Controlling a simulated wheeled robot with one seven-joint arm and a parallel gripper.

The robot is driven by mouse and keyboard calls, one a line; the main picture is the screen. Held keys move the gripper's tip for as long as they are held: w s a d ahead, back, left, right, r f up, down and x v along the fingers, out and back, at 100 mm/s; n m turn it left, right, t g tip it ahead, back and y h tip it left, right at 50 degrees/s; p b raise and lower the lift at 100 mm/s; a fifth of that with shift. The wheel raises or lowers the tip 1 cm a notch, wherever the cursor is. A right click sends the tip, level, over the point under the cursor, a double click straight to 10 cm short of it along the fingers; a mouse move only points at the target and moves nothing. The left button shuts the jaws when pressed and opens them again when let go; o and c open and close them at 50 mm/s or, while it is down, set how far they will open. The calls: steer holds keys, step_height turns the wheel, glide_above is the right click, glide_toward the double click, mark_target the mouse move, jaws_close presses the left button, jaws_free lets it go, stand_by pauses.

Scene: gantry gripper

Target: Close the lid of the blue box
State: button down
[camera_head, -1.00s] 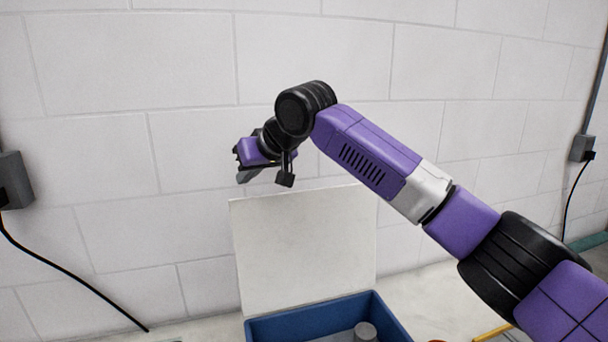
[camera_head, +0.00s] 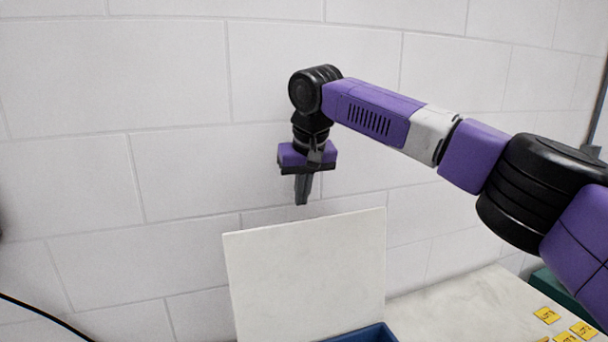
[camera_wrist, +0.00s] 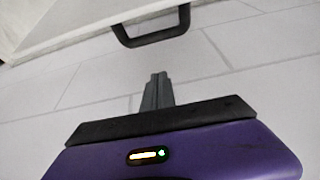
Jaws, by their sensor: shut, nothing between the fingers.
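The blue box (camera_head: 372,334) shows only as a strip of its rim at the bottom of the head view; its inside is out of frame. Its white lid (camera_head: 308,275) stands open, upright at the back of the box. My gripper (camera_head: 302,203) is shut and empty, pointing down just above the lid's top edge, apart from it in the picture. In the wrist view my shut fingers (camera_wrist: 157,80) point toward a dark handle (camera_wrist: 152,38) beside a pale panel, which looks like the lid.
A white block wall (camera_head: 120,180) rises behind the lid. The pale tabletop (camera_head: 460,310) to the right holds several yellow labels (camera_head: 547,315). A green object (camera_head: 560,292) is at the far right. A black cable (camera_head: 40,312) runs at lower left.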

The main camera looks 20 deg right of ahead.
steer(key=shift+s+a+f+p, duration=0.15)
steer(key=shift+s+f, duration=0.2)
steer(key=shift+s, duration=0.2)
steer(key=shift+s+d+f+p, duration=0.1)
steer(key=shift+s+f+p, duration=0.1)
steer(key=shift+s+f, duration=0.25)
steer(key=shift+s+a+f+p, duration=0.15)
steer(key=shift+s+f, duration=0.1)
steer(key=shift+s, duration=0.4)
steer(key=shift+d, duration=0.1)
